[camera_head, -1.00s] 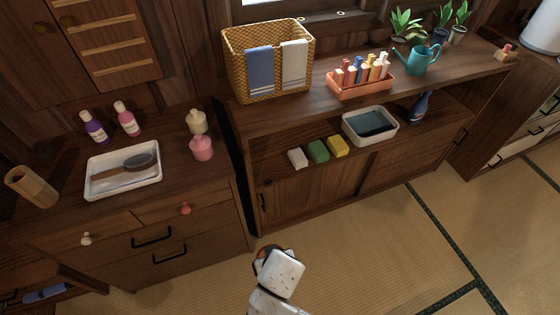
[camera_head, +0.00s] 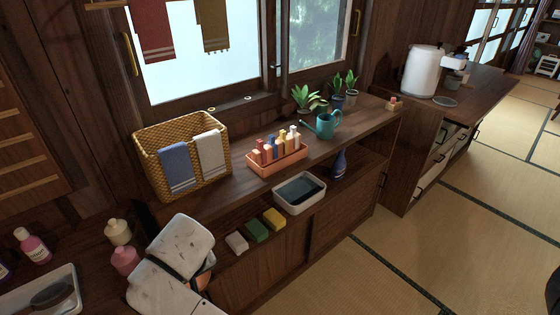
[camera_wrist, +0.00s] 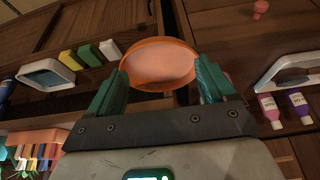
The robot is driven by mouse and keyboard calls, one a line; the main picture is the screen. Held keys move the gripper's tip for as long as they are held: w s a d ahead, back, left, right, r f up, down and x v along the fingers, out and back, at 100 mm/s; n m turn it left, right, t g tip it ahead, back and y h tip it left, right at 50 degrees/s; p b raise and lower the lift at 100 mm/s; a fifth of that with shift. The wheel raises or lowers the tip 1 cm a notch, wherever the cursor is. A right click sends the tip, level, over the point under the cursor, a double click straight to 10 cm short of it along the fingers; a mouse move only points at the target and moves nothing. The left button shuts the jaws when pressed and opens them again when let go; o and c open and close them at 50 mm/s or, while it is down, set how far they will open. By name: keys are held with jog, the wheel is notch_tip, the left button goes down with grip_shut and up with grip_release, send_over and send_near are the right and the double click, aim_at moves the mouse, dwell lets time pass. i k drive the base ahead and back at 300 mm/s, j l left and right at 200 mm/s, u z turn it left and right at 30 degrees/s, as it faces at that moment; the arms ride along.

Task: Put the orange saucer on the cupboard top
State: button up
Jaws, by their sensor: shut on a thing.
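The orange saucer (camera_wrist: 160,62) is between the green fingers of my gripper (camera_wrist: 162,74) in the wrist view, and the fingers are shut on it. In the head view my white wrist hides most of it; only a small orange edge (camera_head: 209,262) shows. The cupboard top (camera_head: 231,202) is the long dark wooden surface under the window. My gripper is in front of the left end of this cupboard, and the saucer appears apart from the top.
On the top stand a wicker basket (camera_head: 150,165) with towels, an orange rack (camera_head: 283,164), a teal watering can (camera_head: 326,126) and potted plants. The shelf below holds sponges (camera_head: 257,231) and a white basin (camera_head: 299,207). Bare wood shows along the front edge.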

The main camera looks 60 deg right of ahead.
aim_at(348, 125)
jog(key=z, duration=1.5)
